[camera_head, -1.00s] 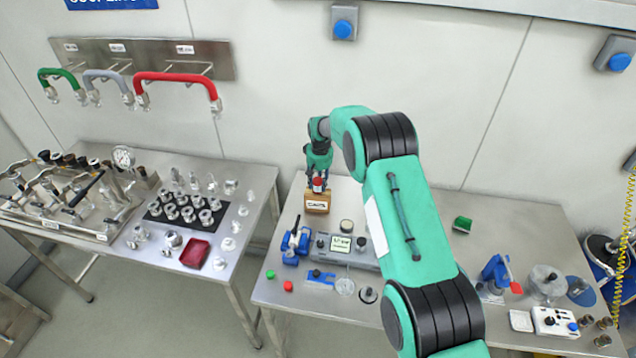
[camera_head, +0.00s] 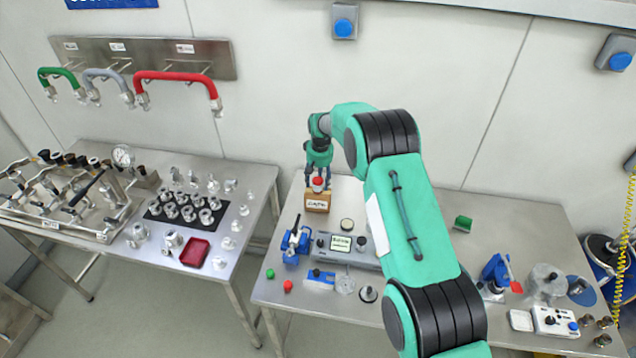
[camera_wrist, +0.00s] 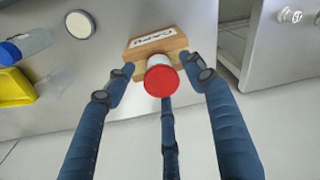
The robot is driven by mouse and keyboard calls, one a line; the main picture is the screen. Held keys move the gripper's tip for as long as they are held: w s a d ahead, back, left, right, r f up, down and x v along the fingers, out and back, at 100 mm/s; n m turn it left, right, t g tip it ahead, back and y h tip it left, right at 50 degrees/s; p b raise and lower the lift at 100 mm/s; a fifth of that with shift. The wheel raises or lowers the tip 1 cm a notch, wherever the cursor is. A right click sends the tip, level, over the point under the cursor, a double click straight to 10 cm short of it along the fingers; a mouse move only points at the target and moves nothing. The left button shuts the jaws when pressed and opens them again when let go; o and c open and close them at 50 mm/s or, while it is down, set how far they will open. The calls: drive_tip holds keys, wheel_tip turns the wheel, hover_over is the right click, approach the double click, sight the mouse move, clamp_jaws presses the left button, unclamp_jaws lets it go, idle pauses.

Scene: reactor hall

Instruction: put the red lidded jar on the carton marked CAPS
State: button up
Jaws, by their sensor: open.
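The red lidded jar (camera_head: 318,182) has a round red lid and a pale body. It stands upright on top of the brown carton marked CAPS (camera_head: 316,204), near the back left of the right-hand table. In the wrist view the red lid (camera_wrist: 160,82) faces me and the carton (camera_wrist: 142,46) shows behind it with its white label. My gripper (camera_head: 318,180) is open above the carton. Its blue fingers (camera_wrist: 158,72) are spread around the jar, with gaps between them and the lid. The jar's base is mostly hidden by its lid in the wrist view.
A round pale-topped tin (camera_head: 347,226), a device with a display (camera_head: 345,250) and a blue clamp-like tool (camera_head: 295,243) stand in front of the carton. A green block (camera_head: 462,224) lies right of my arm. The table's left edge is close to the carton.

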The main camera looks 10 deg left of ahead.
sight(320, 182)
wheel_tip(320, 182, up, 11)
drive_tip(key=b, duration=0.1)
drive_tip(key=shift+s+d+b, duration=0.3)
drive_tip(key=shift+s, duration=0.15)
drive_tip(key=shift+f, duration=0.1)
idle(0.4)
